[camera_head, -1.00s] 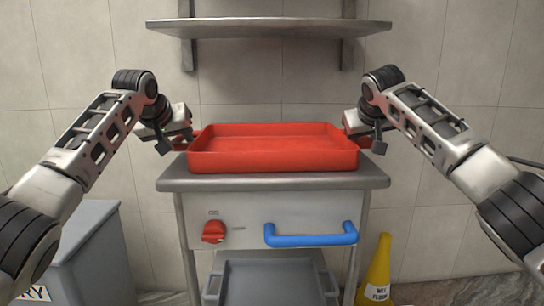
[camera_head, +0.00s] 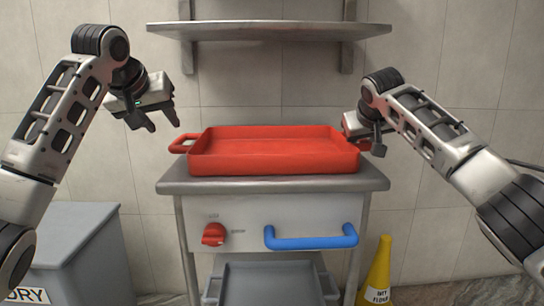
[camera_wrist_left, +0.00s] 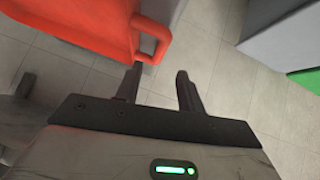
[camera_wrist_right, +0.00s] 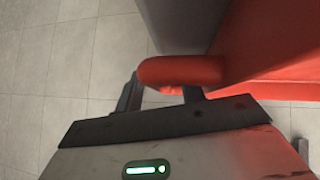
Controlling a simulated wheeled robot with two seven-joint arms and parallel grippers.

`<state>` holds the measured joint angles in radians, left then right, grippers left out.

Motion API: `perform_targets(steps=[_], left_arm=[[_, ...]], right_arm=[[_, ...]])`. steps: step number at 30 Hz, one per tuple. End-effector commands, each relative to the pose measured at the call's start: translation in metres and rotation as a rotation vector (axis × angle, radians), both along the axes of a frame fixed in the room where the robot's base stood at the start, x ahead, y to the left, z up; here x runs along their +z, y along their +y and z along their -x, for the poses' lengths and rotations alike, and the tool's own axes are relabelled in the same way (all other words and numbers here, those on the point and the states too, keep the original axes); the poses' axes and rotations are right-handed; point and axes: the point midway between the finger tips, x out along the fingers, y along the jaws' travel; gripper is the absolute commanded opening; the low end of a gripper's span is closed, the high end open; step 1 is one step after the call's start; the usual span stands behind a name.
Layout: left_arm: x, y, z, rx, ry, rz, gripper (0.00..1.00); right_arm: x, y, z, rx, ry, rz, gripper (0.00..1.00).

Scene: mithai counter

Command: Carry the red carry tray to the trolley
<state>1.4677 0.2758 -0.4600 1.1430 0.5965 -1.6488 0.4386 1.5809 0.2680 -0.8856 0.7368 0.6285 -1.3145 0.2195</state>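The red carry tray (camera_head: 272,164) lies level on the grey-topped counter (camera_head: 272,186), empty, with a loop handle at each end. Its left handle (camera_head: 180,145) is free. My left gripper (camera_head: 163,121) is open and empty, up and to the left of that handle. In the left wrist view, the left handle (camera_wrist_left: 158,38) is just beyond the spread fingers. My right gripper (camera_wrist_right: 162,92) is at the right handle (camera_wrist_right: 180,70), which covers part of its fingers. Those fingers look spread about the handle, though contact is hard to make out.
A blue bar handle (camera_head: 310,240) and a red knob (camera_head: 213,234) are on the counter's front. A shelf (camera_head: 270,30) hangs above. A grey bin (camera_head: 75,245) stands at left, a yellow floor sign (camera_head: 378,270) at right. A grey tray-like top (camera_head: 270,285) shows below.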

Motion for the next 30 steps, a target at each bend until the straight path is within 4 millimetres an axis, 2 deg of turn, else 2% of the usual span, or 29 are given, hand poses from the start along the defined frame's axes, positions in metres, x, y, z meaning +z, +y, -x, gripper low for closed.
perform_targets(steps=[6, 14, 30], left_arm=[[0.015, 0.003, 0.014, 0.002, -0.001, 0.001, 0.39], [0.016, 0.003, 0.016, 0.001, 0.0, 0.001, 0.39], [0.015, 0.003, 0.015, 0.001, 0.0, 0.001, 0.39]], right_arm=[[0.0, 0.0, 0.0, 0.0, 0.0, 0.0, 0.39], [0.012, 0.003, 0.011, 0.002, -0.002, 0.0, 0.39], [0.072, 0.015, 0.072, 0.001, -0.004, 0.0, 0.39]])
